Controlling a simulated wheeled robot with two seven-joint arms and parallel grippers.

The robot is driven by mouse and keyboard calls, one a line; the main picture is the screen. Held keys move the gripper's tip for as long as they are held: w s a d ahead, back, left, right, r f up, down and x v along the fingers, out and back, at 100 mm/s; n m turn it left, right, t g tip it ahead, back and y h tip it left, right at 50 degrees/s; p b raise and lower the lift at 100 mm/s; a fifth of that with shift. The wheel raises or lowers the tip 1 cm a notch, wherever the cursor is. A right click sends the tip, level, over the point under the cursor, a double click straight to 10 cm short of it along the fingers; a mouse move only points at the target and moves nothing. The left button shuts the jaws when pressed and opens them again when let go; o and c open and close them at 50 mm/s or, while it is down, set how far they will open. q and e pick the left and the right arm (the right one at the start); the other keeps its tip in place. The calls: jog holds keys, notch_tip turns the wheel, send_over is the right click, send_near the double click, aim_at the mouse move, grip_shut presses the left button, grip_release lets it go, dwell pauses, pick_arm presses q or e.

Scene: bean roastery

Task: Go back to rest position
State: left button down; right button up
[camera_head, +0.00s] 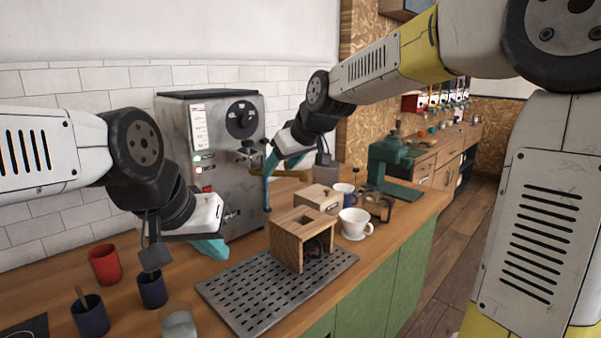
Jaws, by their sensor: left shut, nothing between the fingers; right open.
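My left gripper (212,248) comes in from the left with teal fingertips. It is shut with nothing in it, above the counter to the left of the wooden box (290,246). My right gripper (270,166) reaches across from the upper right, its teal fingers in front of the grey roasting machine (179,140). It is open and looks empty. Whether its fingers touch the machine's front cannot be told from this view.
The wooden box stands on a slotted metal tray (240,307). A red cup (105,265), dark blue cups (90,317) and a glass (179,325) stand at front left. A white cup (354,224), smaller wooden box (318,199) and green grinder (385,165) stand right.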

jog(key=s+d+f+m+h, duration=0.1)
jog(key=s+d+f+m, duration=0.2)
jog(key=s+d, duration=0.6)
jog(key=s+d+f+m+g+h, duration=0.1)
jog(key=s+d+f+m+h, duration=0.1)
jog(key=s+d, duration=0.8)
jog(key=s+f+m, duration=0.1)
jog(key=s+m, duration=0.1)
jog(key=s, duration=0.4)
jog(key=shift+s+m, duration=0.2)
jog(key=shift+m, duration=0.2)
